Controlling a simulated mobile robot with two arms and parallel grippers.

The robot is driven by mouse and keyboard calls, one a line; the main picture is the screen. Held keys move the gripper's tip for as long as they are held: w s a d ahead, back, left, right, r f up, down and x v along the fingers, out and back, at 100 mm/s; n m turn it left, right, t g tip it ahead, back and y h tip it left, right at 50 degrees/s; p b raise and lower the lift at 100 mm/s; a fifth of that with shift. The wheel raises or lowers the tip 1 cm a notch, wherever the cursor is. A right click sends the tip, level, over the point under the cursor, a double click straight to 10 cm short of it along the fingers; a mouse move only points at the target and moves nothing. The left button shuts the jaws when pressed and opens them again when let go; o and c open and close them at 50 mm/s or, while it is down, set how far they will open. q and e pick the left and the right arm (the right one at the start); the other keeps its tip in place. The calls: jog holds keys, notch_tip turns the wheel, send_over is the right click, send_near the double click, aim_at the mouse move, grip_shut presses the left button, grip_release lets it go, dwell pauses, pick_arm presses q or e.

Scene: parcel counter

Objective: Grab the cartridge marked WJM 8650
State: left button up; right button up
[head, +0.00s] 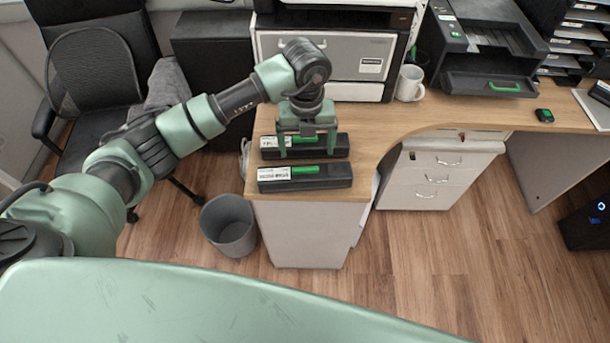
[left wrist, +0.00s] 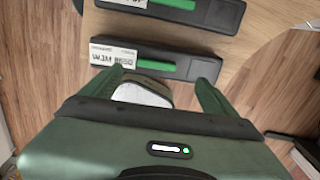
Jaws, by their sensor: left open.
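Two long black cartridges with green grips and white labels lie side by side on the desk end. My left gripper (head: 306,154) is open and empty, fingers pointing down over the cartridges. In the left wrist view its fingertips (left wrist: 160,80) are just short of the near cartridge. My right gripper is out of view.
A printer cabinet (head: 338,60) and a white mug (head: 410,83) stand behind the cartridges. A black printer (head: 490,45) is farther right. A grey bin (head: 228,225) stands on the floor left of the desk end.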

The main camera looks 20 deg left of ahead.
aim_at(305, 168)
pick_arm(q)
jog(key=f, duration=0.2)
jog(key=f+p, duration=0.1)
jog(key=f, duration=0.1)
jog(key=f+p, duration=0.1)
jog(key=f, duration=0.1)
jog(key=shift+s+a+f, duration=0.15)
jog(key=shift+s+f, duration=0.05)
jog(key=shift+s, duration=0.1)
jog(key=shift+f, duration=0.6)
jog(key=c, duration=1.9)
jog(key=shift+w+r, duration=0.1)
grip_shut()
jog(key=shift+r, duration=0.1)
